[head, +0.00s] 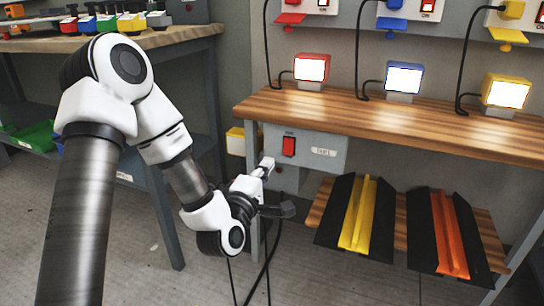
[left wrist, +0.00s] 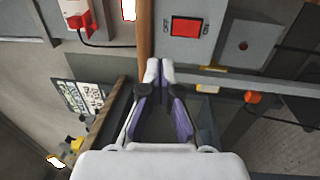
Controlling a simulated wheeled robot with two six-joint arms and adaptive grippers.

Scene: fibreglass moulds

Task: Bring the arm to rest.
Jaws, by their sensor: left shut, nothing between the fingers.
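My left arm (head: 92,190) comes in from the left of the head view and bends down at the elbow. My left gripper (head: 267,166) is at its end, just below and left of a red switch (head: 289,146) on a grey box under the workbench edge. In the left wrist view the gripper (left wrist: 160,68) has its fingertips together, with nothing between them. The red switch (left wrist: 186,27) shows there above and right of the fingertips, apart from them in the picture. My right gripper is not in view.
The wooden workbench (head: 420,130) carries red, blue and yellow lamps with lit white faces. Below it, a shelf holds black trays with yellow (head: 357,215) and orange (head: 450,235) strips. Another table (head: 150,38) stands at left. Cables hang near the gripper. Floor at lower left is clear.

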